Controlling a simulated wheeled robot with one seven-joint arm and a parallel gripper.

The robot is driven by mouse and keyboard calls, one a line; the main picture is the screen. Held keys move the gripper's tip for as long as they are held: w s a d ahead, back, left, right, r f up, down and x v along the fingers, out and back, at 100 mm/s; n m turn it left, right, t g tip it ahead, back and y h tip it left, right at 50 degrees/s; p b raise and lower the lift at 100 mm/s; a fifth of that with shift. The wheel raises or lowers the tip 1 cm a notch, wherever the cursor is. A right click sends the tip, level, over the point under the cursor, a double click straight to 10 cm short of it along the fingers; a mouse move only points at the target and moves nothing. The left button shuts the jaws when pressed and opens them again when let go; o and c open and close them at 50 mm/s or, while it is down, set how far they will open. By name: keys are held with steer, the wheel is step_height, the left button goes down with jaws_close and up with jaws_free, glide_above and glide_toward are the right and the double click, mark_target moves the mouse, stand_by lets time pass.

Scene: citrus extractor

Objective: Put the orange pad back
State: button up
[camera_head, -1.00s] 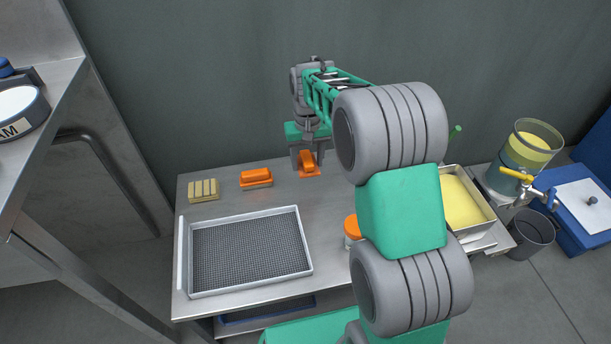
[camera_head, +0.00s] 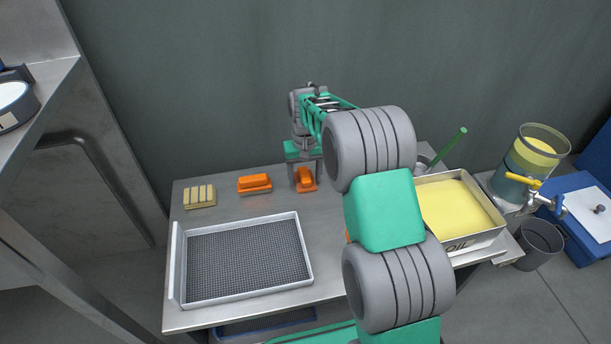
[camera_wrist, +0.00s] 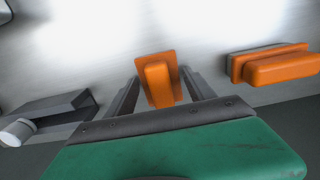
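The orange pad (camera_head: 306,180) with a raised grip sits at the back of the steel table. In the wrist view the pad (camera_wrist: 158,82) lies between the fingers of my gripper (camera_wrist: 159,76), with a gap on each side of its grip. My gripper (camera_head: 306,168) is open around the pad, apart from it. A second orange pad (camera_head: 255,183) on a grey base lies left of it; it also shows at the right of the wrist view (camera_wrist: 277,66). Whether the first pad's underside rests fully on the table is hard to see.
A ridged yellow block (camera_head: 200,196) stands at the back left. A mesh tray (camera_head: 297,225) fills the front left. An oil pan (camera_head: 478,242) and a green-handled tool (camera_head: 450,145) stand right. A juice dispenser (camera_head: 512,185) is further right. The wall is close behind.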

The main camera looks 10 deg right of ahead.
mark_target(305, 175)
steer(key=shift+o, duration=1.2)
step_height(305, 175, up, 12)
steer(key=p, duration=0.5)
steer(key=s+r, duration=0.4)
steer(key=s, duration=0.2)
steer(key=s+f+t, duration=0.2)
steer(key=s, duration=2)
steer(key=shift+s, duration=0.3)
